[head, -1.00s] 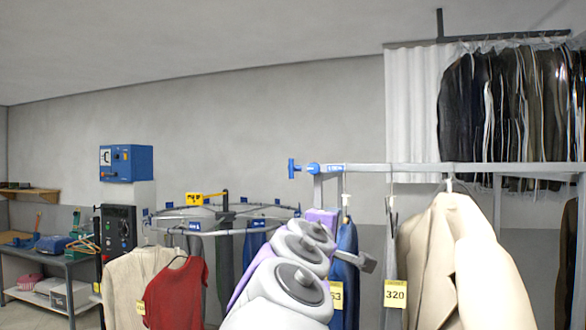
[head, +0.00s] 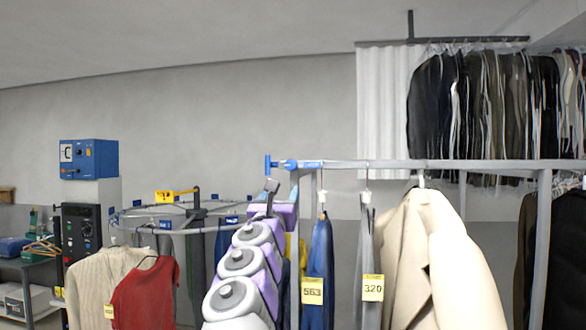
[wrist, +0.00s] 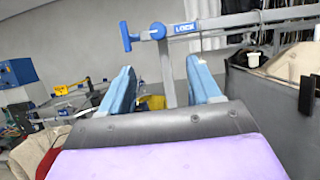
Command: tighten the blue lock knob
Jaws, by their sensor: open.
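The blue lock knob (head: 268,165) is a T-shaped handle at the left end of the grey garment rail. A blue collar (head: 290,165) and a blue label sit beside it on the rail. In the wrist view the knob (wrist: 126,36) stands upright at upper centre-left, with the collar and the "LOCK" label to its right. My gripper (wrist: 160,80) is open and empty, its two blue fingers spread apart below the knob and collar in that picture. In the head view my gripper (head: 272,187) shows just below the knob; whether it touches is unclear, but the wrist view shows them apart.
The grey rail (head: 400,165) carries a cream jacket (head: 440,255) and garments tagged 563 and 320. A round conveyor rack (head: 180,222) with a red top (head: 147,295) is on the left. A blue control box (head: 89,160) is behind it.

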